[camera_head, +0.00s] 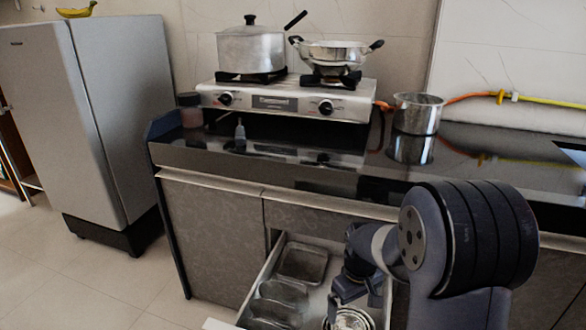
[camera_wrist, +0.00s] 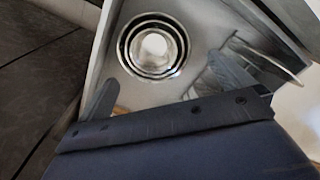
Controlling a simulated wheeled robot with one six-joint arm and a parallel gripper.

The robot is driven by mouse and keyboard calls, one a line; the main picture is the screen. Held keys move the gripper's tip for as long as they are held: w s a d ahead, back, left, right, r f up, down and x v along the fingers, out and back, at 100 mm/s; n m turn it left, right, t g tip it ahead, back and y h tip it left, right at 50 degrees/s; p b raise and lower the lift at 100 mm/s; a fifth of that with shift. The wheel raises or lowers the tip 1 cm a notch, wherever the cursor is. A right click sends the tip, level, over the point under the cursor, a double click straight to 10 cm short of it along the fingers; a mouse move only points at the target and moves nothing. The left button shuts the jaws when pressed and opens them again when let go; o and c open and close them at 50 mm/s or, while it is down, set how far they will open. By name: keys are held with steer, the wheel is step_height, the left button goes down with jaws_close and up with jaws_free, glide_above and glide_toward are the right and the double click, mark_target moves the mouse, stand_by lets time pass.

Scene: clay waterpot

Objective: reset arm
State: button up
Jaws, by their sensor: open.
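My gripper (camera_head: 357,291) is at the lower middle of the head view, over an open drawer (camera_head: 262,277) under the counter. It is open, with nothing visible between its fingers. In the wrist view the two fingers of my gripper (camera_wrist: 165,95) stand apart at left and right. A round, ringed metal bowl or stack of bowls (camera_wrist: 153,46) lies in the drawer ahead of the fingers. The same metal bowls (camera_head: 350,319) show below my gripper in the head view, partly cut off by the frame's bottom edge.
The drawer also holds a rectangular metal tray (camera_head: 303,263) and clear containers (camera_head: 281,297). On the black counter (camera_head: 270,160) stand a gas stove (camera_head: 290,98) with a lidded pot (camera_head: 251,50) and a two-handled pan (camera_head: 336,52), a small metal pot (camera_head: 417,112) and a jar (camera_head: 190,110). A fridge (camera_head: 95,120) stands left.

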step_height(320, 180, up, 23)
steer(key=w+m+p, duration=0.1)
steer(key=m+p, duration=0.4)
steer(key=p, duration=2.5)
steer(key=shift+d, duration=0.4)
steer(key=shift+s, duration=0.1)
